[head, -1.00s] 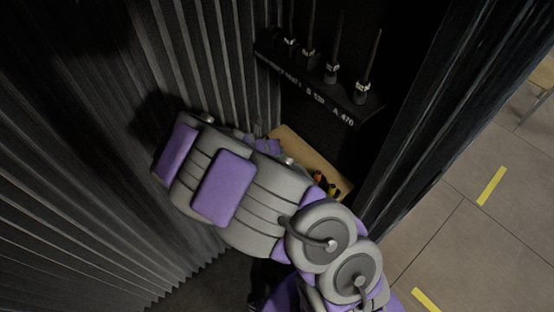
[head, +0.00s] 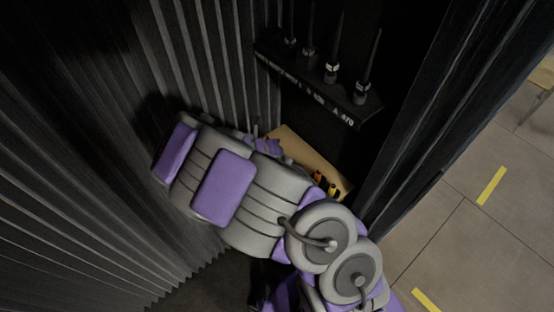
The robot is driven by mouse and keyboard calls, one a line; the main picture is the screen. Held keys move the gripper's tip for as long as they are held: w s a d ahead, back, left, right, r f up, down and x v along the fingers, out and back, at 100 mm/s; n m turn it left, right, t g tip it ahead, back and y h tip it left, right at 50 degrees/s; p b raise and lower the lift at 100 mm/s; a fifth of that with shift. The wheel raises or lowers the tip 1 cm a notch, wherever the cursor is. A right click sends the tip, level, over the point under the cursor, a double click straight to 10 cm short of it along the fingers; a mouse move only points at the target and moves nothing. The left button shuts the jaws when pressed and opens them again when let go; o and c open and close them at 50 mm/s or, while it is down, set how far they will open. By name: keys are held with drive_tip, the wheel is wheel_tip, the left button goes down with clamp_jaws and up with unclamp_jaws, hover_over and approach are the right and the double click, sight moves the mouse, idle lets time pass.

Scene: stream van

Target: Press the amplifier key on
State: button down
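No amplifier key can be made out in the head view. My grey and purple arm covers the middle of the picture and hides what lies behind it. A small dark upright piece and a purple piece show just past the arm's upper edge, beside a light wooden board (head: 291,141). They may belong to my wrist or gripper, but I cannot make out the fingers or what they touch.
A dark shelf (head: 338,108) with several black antenna-like rods stands above the board. Small orange and yellow items (head: 331,188) sit at the board's lower right. A ribbed dark curtain (head: 90,170) fills the left. Tiled floor (head: 460,230) with yellow tape is open at right.

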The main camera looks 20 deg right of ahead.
drive_tip(key=shift+f, duration=0.1)
idle(0.6)
drive_tip(key=shift+f+p, duration=0.25)
drive_tip(key=shift+p, duration=0.05)
drive_tip(key=shift+f, duration=0.3)
idle(0.4)
drive_tip(key=shift+r, duration=0.15)
drive_tip(key=shift+r+p, duration=0.6)
drive_tip(key=shift+p, duration=0.5)
drive_tip(key=shift+r, duration=0.1)
wheel_tip(320, 180, up, 6)
drive_tip(key=p, duration=0.7)
drive_tip(key=shift+s, duration=0.1)
